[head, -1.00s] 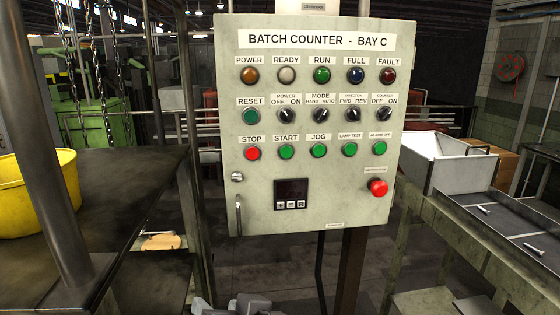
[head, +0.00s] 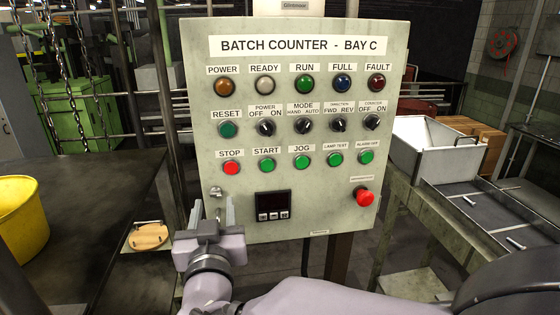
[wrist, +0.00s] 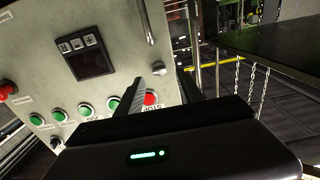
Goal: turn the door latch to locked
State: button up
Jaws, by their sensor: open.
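The door latch (head: 216,192) is a small silver piece near the left edge of the grey control panel (head: 340,215), below the STOP button. It looks roughly level in the head view, but its exact turn is too small to read. My gripper (head: 214,211) is open and points up just below the latch, one finger on each side of a vertical door handle, which it partly hides. In the wrist view the panel is upside down, and my gripper (wrist: 164,80) has its fingers spread near the panel edge. A pale piece between them may be the latch; contact cannot be told.
The red STOP button (head: 231,168) and the small display (head: 273,205) are near my gripper. The silver door handle (wrist: 147,35) shows in the wrist view. A dark table with a yellow bucket (head: 20,220) stands left; a white bin (head: 440,150) stands right.

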aim_at(215, 195)
jog(key=x, duration=0.3)
jog(key=shift+w, duration=0.4)
grip_shut()
